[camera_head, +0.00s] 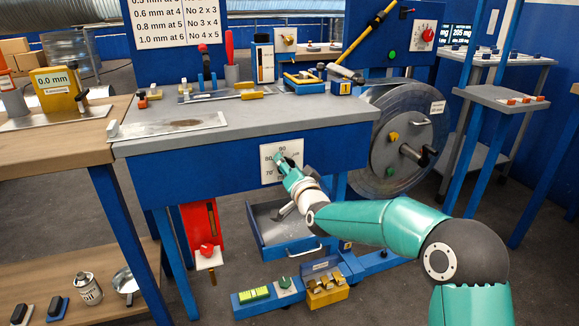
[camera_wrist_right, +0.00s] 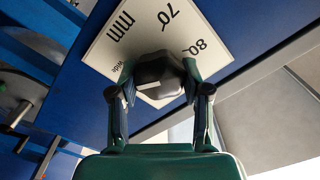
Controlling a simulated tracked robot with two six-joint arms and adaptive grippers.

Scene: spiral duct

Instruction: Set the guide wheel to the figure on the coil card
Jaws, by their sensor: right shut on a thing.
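The guide wheel is a dark knob (camera_wrist_right: 160,76) on a white dial plate (camera_wrist_right: 118,40) fixed to the blue front of the bench. The plate also shows in the head view (camera_head: 268,178). My right gripper (camera_head: 284,164) is at the knob; in the wrist view its two fingers (camera_wrist_right: 158,92) are shut on the knob's sides. Figures 70 and 80 and "mm" are legible in the wrist view. A pale line shows on the knob, but its reading is unclear. A white card (camera_head: 437,107) hangs at the large coil reel (camera_head: 385,165); its print is too small to read.
Below the dial is an open drawer (camera_head: 278,222). A red block unit (camera_head: 200,228) hangs to its left, and a blue floor unit (camera_head: 290,290) stands below. The grey benchtop (camera_head: 250,112) carries tools. A side table (camera_head: 500,97) stands at right.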

